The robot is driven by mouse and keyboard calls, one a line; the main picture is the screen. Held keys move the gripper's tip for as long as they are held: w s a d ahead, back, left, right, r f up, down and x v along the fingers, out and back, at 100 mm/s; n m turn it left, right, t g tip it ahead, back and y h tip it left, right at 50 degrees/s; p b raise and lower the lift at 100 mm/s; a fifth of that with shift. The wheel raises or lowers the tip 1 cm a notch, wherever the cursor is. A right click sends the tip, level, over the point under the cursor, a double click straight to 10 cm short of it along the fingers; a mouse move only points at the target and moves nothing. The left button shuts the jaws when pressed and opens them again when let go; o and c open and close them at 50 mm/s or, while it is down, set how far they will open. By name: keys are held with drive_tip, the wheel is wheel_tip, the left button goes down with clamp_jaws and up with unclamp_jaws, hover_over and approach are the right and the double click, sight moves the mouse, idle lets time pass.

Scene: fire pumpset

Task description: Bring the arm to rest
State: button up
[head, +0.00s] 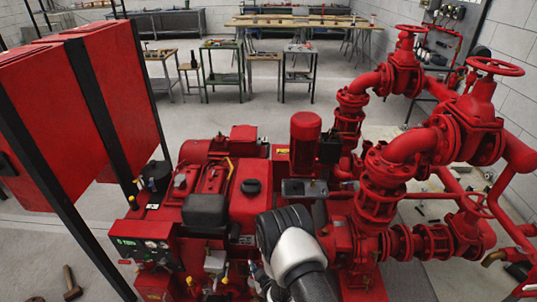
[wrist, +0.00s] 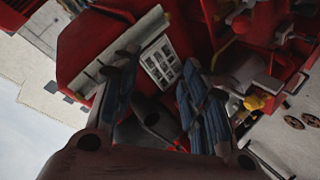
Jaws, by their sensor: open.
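My arm (head: 292,248) rises into the bottom middle of the head view, with a white and dark joint in front of the red pumpset (head: 245,190). My gripper (wrist: 159,68) shows in the wrist view with its two dark, ribbed fingers spread apart. No object is held between them. A dark rounded part and a white label plate (wrist: 161,62) on a red surface show behind the gap. The distance from the fingers to these parts is hard to tell. In the head view the fingers cannot be made out.
Red valves and pipes (head: 385,165) stand close on the right of my arm. Red cabinets (head: 50,110) on black posts stand at left. A hammer (head: 71,283) lies on the floor at lower left. Workbenches (head: 303,22) line the back, with open floor before them.

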drive_tip(key=w+d+r+m+g+h, duration=0.1)
drive_tip(key=w+d+r, duration=0.15)
drive_tip(key=r, duration=0.55)
drive_tip(key=w+d+r+m, duration=0.1)
drive_tip(key=w+r+m, duration=0.15)
drive_tip(key=r, duration=0.65)
drive_tip(key=s+d+r+m+g+h, duration=0.1)
drive_tip(key=s+d+r, duration=0.1)
drive_tip(key=r, duration=0.5)
drive_tip(key=s+d+r+m+g, duration=0.1)
drive_tip(key=s+d+r, duration=0.2)
drive_tip(key=r, duration=0.4)
drive_tip(key=s+d+r+m+g+h, duration=0.1)
drive_tip(key=s+d+r+m+g, duration=0.15)
drive_tip(key=s+r, duration=0.55)
drive_tip(key=s+d+r+m+g, duration=0.15)
drive_tip(key=s+d+r, duration=0.3)
drive_tip(key=s, duration=0.85)
drive_tip(key=s+d+m, duration=0.1)
drive_tip(key=s+m, duration=0.1)
drive_tip(key=s, duration=0.9)
drive_tip(key=shift+s+d+r+h, duration=0.2)
drive_tip(key=shift+s+r+h, duration=0.1)
drive_tip(key=shift+r+h, duration=0.15)
